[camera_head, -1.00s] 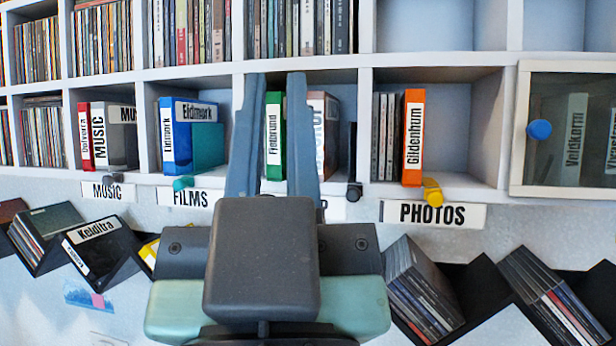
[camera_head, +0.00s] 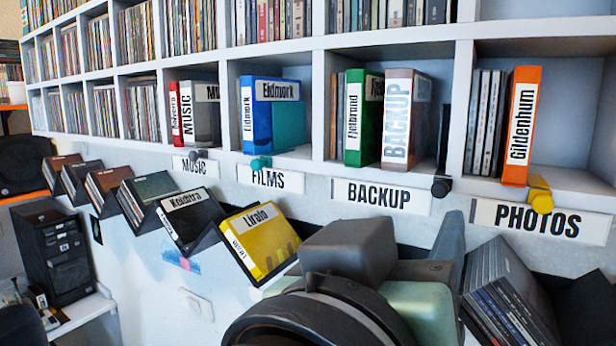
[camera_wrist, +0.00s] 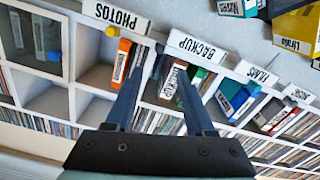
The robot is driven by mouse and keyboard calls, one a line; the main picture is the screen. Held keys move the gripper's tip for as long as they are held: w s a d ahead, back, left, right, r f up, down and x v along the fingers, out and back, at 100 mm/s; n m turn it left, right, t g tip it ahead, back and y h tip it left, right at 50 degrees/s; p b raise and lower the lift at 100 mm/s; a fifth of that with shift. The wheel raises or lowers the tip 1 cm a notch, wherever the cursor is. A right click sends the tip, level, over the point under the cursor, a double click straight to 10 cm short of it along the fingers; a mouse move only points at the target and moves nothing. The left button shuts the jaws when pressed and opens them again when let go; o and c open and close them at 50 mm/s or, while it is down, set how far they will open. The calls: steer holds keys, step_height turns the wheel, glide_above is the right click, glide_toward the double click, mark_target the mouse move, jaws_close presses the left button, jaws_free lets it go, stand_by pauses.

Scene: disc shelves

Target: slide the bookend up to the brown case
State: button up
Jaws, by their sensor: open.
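The brown case (camera_head: 406,118), lettered BACKUP, stands upright in the BACKUP compartment, right of a green case (camera_head: 363,117). In the wrist view the brown case (camera_wrist: 172,84) shows between my fingers. The bookend (camera_head: 443,138) is a thin dark upright plate near that compartment's right wall, with a black knob (camera_head: 441,187) at the front edge. A gap separates it from the brown case. My gripper (camera_head: 455,235) is below and in front of the shelf, right of the BACKUP label; its fingers are partly hidden by my wrist. In the wrist view my gripper (camera_wrist: 162,62) is open and empty.
An orange case (camera_head: 521,125) and a yellow knob (camera_head: 540,195) are in the PHOTOS compartment to the right. Teal knob (camera_head: 260,164) is at the FILMS compartment. Slanted black racks below hold a yellow case (camera_head: 262,242) and discs (camera_head: 505,290).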

mark_target(438, 190)
steer(key=p+x, duration=0.3)
steer(key=x, duration=0.8)
steer(key=shift+w+d+p, duration=0.15)
steer(key=shift+d+p, duration=0.05)
steer(key=shift+p, duration=0.15)
jaws_close()
stand_by(0.8)
